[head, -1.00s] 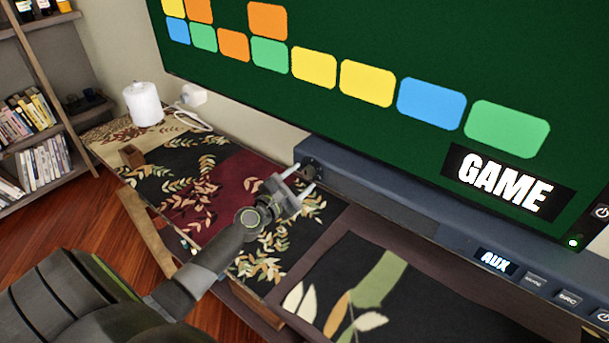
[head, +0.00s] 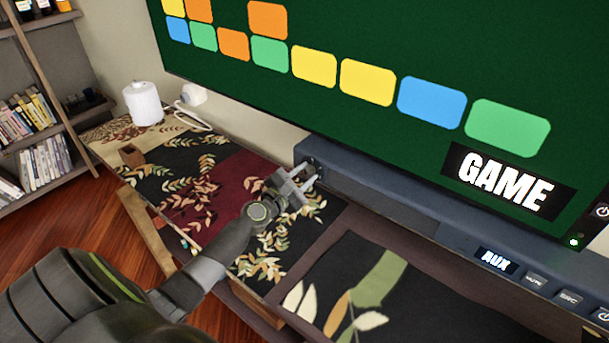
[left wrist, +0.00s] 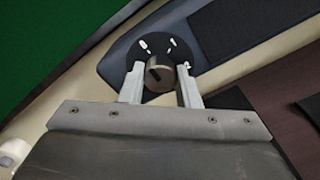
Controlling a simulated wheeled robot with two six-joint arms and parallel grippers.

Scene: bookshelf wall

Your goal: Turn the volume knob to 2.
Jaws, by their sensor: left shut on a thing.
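The volume knob (left wrist: 159,72) is a small round metallic knob with a dark pointer line. It sits on a dark round dial plate (left wrist: 150,47) with white marks, on the left end of the soundbar (head: 345,172). My left gripper (left wrist: 161,78) has its two fingers on either side of the knob and is shut on it. In the head view my left gripper (head: 304,178) reaches the soundbar's left end and hides most of the knob. The pointer line runs slanted across the knob's face; which mark it points to I cannot tell. My right gripper is not in view.
A large screen (head: 340,45) showing coloured tiles and a "GAME" label stands above the soundbar. An "AUX" display (head: 495,261) and buttons are on the soundbar's right part. A white canister (head: 143,103) and a small wooden block (head: 132,156) stand on the patterned cabinet.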

